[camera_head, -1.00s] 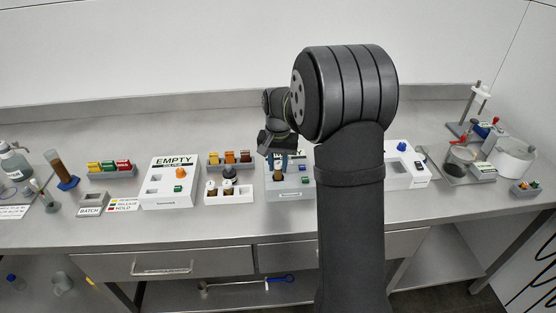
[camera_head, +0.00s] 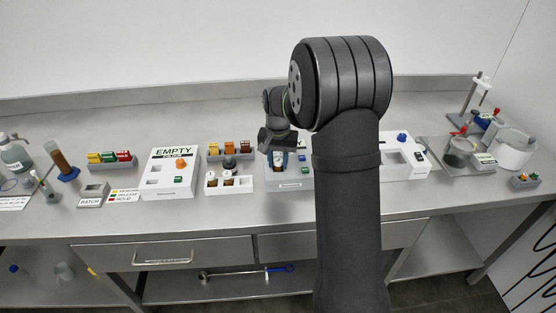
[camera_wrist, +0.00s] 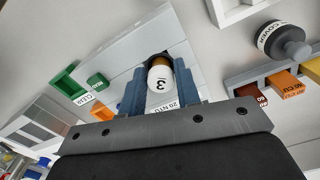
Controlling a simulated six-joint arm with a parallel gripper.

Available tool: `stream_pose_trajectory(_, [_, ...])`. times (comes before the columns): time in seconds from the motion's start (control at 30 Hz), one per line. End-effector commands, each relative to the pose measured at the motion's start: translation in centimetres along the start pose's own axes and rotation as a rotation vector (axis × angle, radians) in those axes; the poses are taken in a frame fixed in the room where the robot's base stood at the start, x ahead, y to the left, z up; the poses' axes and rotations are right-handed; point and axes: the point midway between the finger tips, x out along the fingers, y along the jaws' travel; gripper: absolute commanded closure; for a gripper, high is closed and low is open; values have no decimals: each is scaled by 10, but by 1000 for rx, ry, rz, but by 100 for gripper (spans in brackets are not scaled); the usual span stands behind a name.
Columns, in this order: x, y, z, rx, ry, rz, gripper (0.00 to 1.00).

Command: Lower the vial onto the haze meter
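The vial (camera_wrist: 160,80) has a white cap marked 3 and a brown top edge, with a 20 NTU label beside it in the wrist view. The blue fingers of my gripper (camera_wrist: 160,92) are shut around it. In the head view my gripper (camera_head: 278,158) is over the haze meter (camera_head: 290,184), a grey box with a green button, partly hidden by my arm. The meter's pale top (camera_wrist: 130,45) also shows behind the vial in the wrist view. The vial's lower end is hidden, so I cannot tell whether it touches the meter.
A black cover (camera_head: 230,163) stands by a white rack (camera_head: 210,192) with vials, left of the meter. Behind is a grey block (camera_head: 214,157) of coloured pieces. The EMPTY colour box (camera_head: 160,190) is farther left. A white instrument (camera_head: 420,172) stands right of my arm.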

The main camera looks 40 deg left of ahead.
Motion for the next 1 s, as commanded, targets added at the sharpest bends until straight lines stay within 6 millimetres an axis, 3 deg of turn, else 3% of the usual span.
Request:
stream_pose_trajectory(0.03, [0, 0, 0, 0, 0, 0, 59])
stream_pose_trajectory(0.1, [0, 0, 0, 0, 0, 0, 50])
stream_pose_trajectory(0.37, [0, 0, 0, 0, 0, 0, 50])
stream_pose_trajectory(0.53, [-14, 0, 0, 0, 1, 0, 50])
stream_pose_trajectory(1.0, [-123, 0, 0, 0, 4, -2, 50])
